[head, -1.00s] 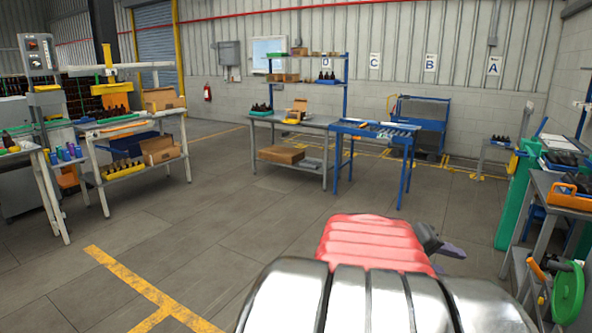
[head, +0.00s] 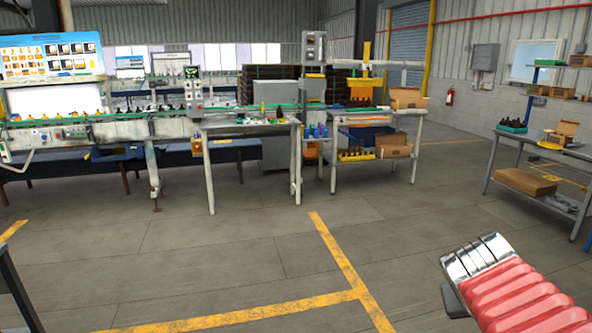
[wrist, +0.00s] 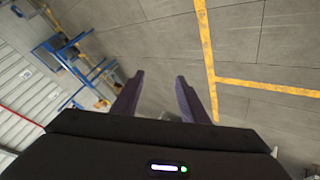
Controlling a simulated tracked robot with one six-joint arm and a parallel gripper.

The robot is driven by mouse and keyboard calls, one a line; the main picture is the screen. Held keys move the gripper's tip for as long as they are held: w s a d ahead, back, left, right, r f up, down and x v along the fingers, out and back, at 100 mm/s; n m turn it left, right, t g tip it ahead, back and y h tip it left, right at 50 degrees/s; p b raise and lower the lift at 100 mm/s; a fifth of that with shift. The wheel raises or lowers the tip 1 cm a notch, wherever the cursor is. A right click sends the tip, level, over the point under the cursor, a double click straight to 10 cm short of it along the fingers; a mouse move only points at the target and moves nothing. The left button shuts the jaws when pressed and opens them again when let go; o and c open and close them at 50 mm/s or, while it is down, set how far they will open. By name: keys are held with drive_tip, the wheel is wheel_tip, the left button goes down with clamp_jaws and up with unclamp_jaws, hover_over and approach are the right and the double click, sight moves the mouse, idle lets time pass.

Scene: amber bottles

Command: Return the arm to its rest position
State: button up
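My gripper (wrist: 160,75) shows in the wrist view with its two dark fingers spread apart. Nothing is between them, and the bare grey floor shows beyond. In the head view my arm, with its red ribbed sleeve and silver bands, reaches into the lower right corner. The fingers cannot be made out in the head view.
Yellow lines (head: 340,262) cross open grey floor ahead. A conveyor line with amber bottles (head: 175,112) stands at the back left, beside a white workbench (head: 250,128). A packing bench (head: 375,118) is at centre, a grey table (head: 548,158) at right. A dark edge (head: 12,290) is at lower left.

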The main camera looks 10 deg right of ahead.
drive_tip(key=s+a+f+n+y, duration=0.1)
drive_tip(key=a+f+y, duration=0.1)
drive_tip(key=a, duration=0.6)
drive_tip(key=s+a+f+n+y, duration=0.1)
drive_tip(key=s+a+f+y, duration=0.1)
drive_tip(key=a, duration=0.7)
drive_tip(key=s+a+f+n+t+y, duration=0.1)
drive_tip(key=s+a+f+y, duration=0.1)
drive_tip(key=a, duration=0.6)
drive_tip(key=shift+a+n+y, duration=0.25)
drive_tip(key=shift+n+y, duration=0.15)
drive_tip(key=shift+y, duration=0.3)
